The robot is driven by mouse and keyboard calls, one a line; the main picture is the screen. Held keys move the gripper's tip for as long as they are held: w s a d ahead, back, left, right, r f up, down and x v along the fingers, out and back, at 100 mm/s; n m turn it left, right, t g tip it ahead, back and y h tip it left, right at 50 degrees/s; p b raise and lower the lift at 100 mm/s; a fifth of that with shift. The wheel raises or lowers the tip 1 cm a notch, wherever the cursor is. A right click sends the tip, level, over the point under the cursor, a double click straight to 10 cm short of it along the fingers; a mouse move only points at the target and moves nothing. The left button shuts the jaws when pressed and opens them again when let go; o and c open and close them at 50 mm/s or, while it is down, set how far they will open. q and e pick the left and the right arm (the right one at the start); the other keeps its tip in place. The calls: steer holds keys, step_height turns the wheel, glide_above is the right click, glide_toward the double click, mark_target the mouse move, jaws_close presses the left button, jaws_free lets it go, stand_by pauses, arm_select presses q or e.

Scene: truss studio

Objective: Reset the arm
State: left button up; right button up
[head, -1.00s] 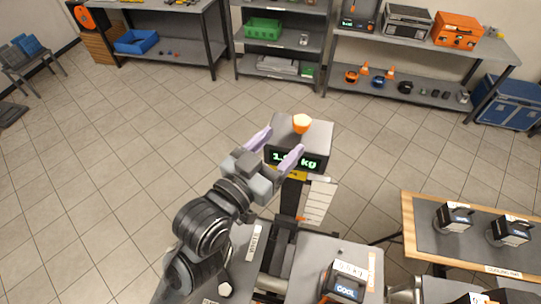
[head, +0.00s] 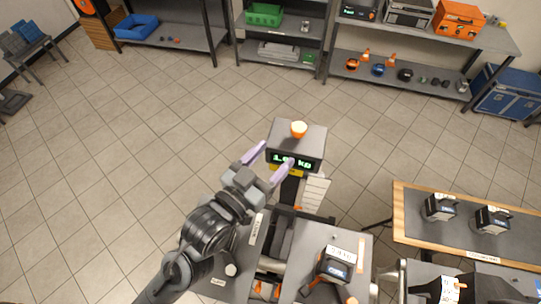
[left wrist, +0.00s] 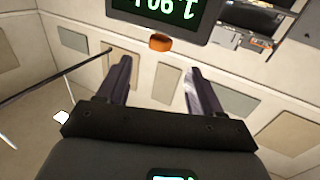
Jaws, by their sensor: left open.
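My left gripper (head: 272,157) is open and empty, with its two pale purple fingers apart in front of the scale (head: 308,139). One fingertip overlaps the scale's green lit display, so its reading is partly hidden. A small orange and white rounded object (head: 298,130) sits on top of the scale, beyond the fingers. In the left wrist view, the open gripper (left wrist: 158,75) has nothing between its fingers. An orange piece (left wrist: 160,42) shows just below the lit display there. My right gripper is not in view.
A bench with a black-topped device (head: 334,265) stands below the scale. A wood-edged table (head: 398,225) with two similar devices is at the right. Shelves with bins (head: 264,14) and tools line the back. The tiled floor at left is clear.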

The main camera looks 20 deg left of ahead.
arm_select(q)
steer(key=s+a+f+g+y, duration=0.2)
steer(key=s+a+f+g, duration=0.2)
steer(key=s+f+g, duration=0.3)
steer(key=s+a+f+g+y+p, duration=0.1)
steer(key=s+a+f+g, duration=0.3)
steer(key=f, duration=1.1)
steer(key=s+g, duration=0.3)
steer(key=s, duration=0.3)
steer(key=shift+s+f+n+y, duration=0.3)
steer(key=shift+f+y, duration=0.1)
stand_by(1.0)
